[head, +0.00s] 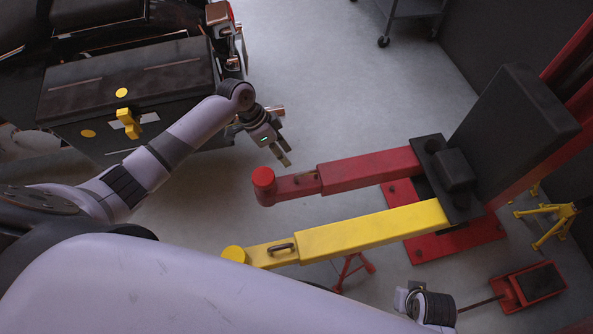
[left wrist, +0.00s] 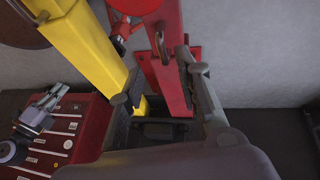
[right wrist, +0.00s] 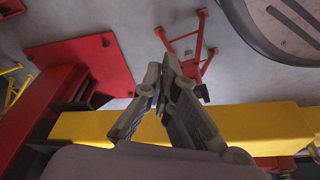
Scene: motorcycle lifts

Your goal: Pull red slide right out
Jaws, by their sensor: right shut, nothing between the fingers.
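The red slide (head: 295,185) is the thinner inner section at the near end of the red lift arm (head: 370,170). It has a round red pad (head: 263,178) and a small loop handle (head: 306,175) on top. My left gripper (head: 285,160) is near it, just behind the slide in the head view, and not visibly touching it. In the left wrist view the jaws are apart, with the red arm (left wrist: 166,82) and its handle (left wrist: 159,45) seen between and beyond them. My right gripper (right wrist: 162,72) is shut and empty, over the floor beside the yellow lift arm (right wrist: 250,117).
The yellow arm (head: 375,228) runs alongside the red one, with its own handle (head: 281,248). A black motorcycle with a case (head: 180,80) stands at the left. A red stand (head: 352,270) and a red-and-black floor unit (head: 530,287) are nearby. Floor behind the red arm is clear.

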